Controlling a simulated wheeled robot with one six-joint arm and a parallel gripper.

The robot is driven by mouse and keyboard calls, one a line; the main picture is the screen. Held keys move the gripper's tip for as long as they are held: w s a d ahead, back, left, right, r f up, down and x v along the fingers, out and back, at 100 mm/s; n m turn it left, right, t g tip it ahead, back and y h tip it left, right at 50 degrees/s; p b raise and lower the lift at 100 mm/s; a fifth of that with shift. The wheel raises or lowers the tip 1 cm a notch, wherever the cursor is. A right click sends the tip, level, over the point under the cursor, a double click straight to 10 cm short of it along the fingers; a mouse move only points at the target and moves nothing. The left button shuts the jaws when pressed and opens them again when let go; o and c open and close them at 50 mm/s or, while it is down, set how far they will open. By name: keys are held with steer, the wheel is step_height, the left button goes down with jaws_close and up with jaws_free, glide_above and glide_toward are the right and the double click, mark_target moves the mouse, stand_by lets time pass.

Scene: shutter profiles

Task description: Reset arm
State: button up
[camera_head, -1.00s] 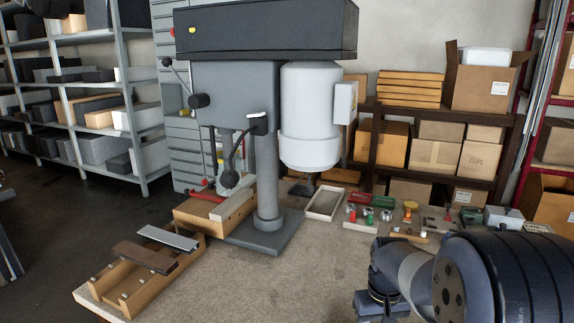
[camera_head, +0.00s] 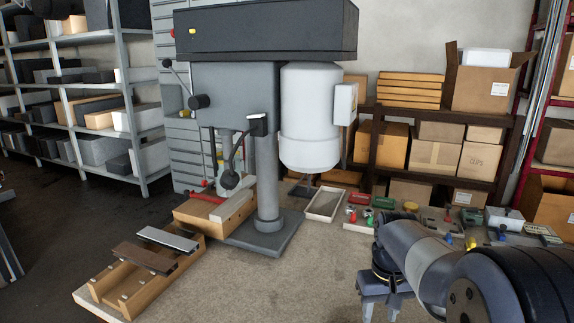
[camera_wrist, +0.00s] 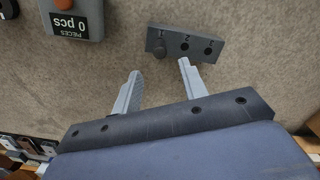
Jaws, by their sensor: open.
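My gripper (camera_wrist: 160,68) is open and empty in the wrist view, its two grey fingers spread apart above the beige worktop. A small dark block with numbered holes (camera_wrist: 185,45) lies just beyond the fingertips; whether the right finger touches it I cannot tell. In the head view my arm reaches in from the lower right, and its wrist end hangs at the right part of the worktop (camera_head: 300,285). A wooden rack (camera_head: 135,285) at the front left carries a brown profile (camera_head: 143,257) and a light grey profile (camera_head: 167,238).
A drill press (camera_head: 268,180) stands on the worktop, with a wooden block (camera_head: 205,217) by its base. A shallow tray (camera_head: 325,204) and several small tools lie at the back right. A grey piece counter (camera_wrist: 75,20) shows at the wrist view's upper left. The middle front is clear.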

step_height(320, 180, down, 9)
steer(key=shift+r, duration=0.1)
step_height(320, 180, up, 10)
steer(key=shift+a+r+p, duration=0.1)
steer(key=shift+r+p, duration=0.15)
steer(key=shift+p, duration=0.05)
steer(key=a+f+p, duration=0.1)
steer(key=f, duration=0.1)
steer(key=w+a+f+p, duration=0.1)
steer(key=f, duration=0.1)
steer(key=w+a+f+p, duration=0.1)
steer(key=a+f+p, duration=0.1)
steer(key=shift+a+f, duration=0.1)
steer(key=shift+f, duration=0.1)
steer(key=shift+s+r, duration=0.1)
stand_by(0.4)
